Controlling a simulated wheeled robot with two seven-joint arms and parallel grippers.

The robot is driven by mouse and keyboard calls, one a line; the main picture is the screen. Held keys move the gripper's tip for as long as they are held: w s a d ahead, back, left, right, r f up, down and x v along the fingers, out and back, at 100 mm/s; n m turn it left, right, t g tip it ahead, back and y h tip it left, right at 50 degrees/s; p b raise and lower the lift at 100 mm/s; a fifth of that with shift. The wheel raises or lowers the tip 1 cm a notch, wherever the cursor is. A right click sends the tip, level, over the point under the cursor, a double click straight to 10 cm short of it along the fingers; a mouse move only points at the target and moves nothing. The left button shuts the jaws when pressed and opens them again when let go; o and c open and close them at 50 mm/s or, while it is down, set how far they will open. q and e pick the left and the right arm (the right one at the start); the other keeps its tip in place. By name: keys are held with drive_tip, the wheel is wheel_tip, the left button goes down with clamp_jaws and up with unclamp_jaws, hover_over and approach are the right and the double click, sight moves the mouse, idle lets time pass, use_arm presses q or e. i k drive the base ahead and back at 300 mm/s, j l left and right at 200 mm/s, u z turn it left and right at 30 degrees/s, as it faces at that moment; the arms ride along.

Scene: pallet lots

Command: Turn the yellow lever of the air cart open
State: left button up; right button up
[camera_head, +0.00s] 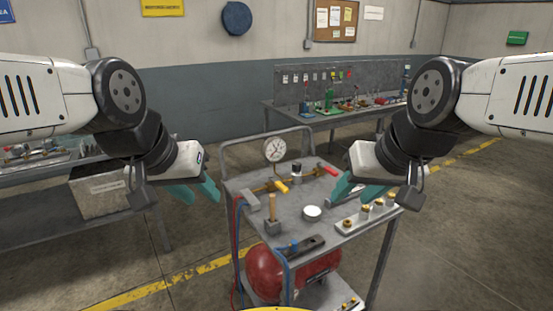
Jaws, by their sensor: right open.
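The air cart (240,187) stands in front of me with a grey top and a push handle on its far side. A yellow lever (281,187) sits on the brass pipe line on the cart top, near a round pressure gauge (275,150). A red lever (330,170) sits at the far right end of the line. My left gripper (203,201) is left of the cart, open and empty, its teal fingers apart. My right gripper (350,203) is open and empty over the right part of the cart top, right of the yellow lever. Neither touches a lever.
The cart top also holds a wooden-handled mallet (272,212), a white round tin (312,212), a dark tool (305,245) and a strip with brass fittings (364,213). A red tank (264,272) is below. A workbench (295,117) stands behind.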

sight(283, 189)
drive_tip(key=i+l+u, duration=0.15)
drive_tip(key=u, duration=0.2)
drive_tip(key=i+l+u, duration=0.1)
drive_tip(key=l+u, duration=0.45)
drive_tip(key=u, duration=0.2)
drive_tip(key=i, duration=0.05)
